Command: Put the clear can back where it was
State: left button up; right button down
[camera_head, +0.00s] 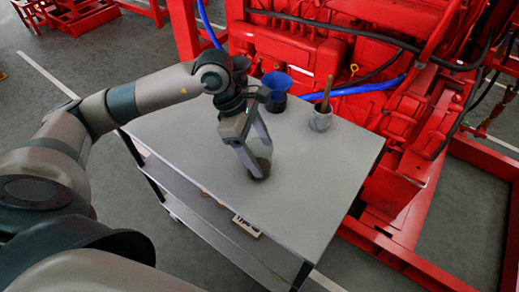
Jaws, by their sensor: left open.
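The clear can (262,168) looks dark and see-through and stands on the grey top of the cart (200,170), near its middle. My left gripper (256,166) points down at it, with its open fingers beside the can. The fingers partly hide the can, and I cannot tell whether they touch it. My right gripper is not in view.
A blue funnel-like vessel (277,84) and a grey pot (320,120) with a brown handle stand along the cart's back edge. The red pumpset (400,115) rises close behind. The cart top's front right is clear. A small pale object (246,226) lies on a lower shelf.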

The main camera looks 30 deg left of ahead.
pick_arm(q)
jog(key=shift+r, duration=0.15)
jog(key=shift+a+r, duration=0.35)
jog(key=shift+r, duration=0.3)
jog(key=shift+a+r, duration=0.2)
jog(key=shift+r, duration=0.35)
jog(key=b+v, duration=0.2)
jog(key=v, duration=0.7)
jog(key=shift+r, duration=0.2)
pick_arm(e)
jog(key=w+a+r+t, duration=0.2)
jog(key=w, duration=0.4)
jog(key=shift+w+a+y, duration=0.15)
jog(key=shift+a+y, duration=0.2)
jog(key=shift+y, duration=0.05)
pick_arm(q)
jog(key=shift+s, duration=0.1)
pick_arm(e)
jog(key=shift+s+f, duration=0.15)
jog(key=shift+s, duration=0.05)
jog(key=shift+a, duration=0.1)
pick_arm(q)
jog(key=shift+r, duration=0.1)
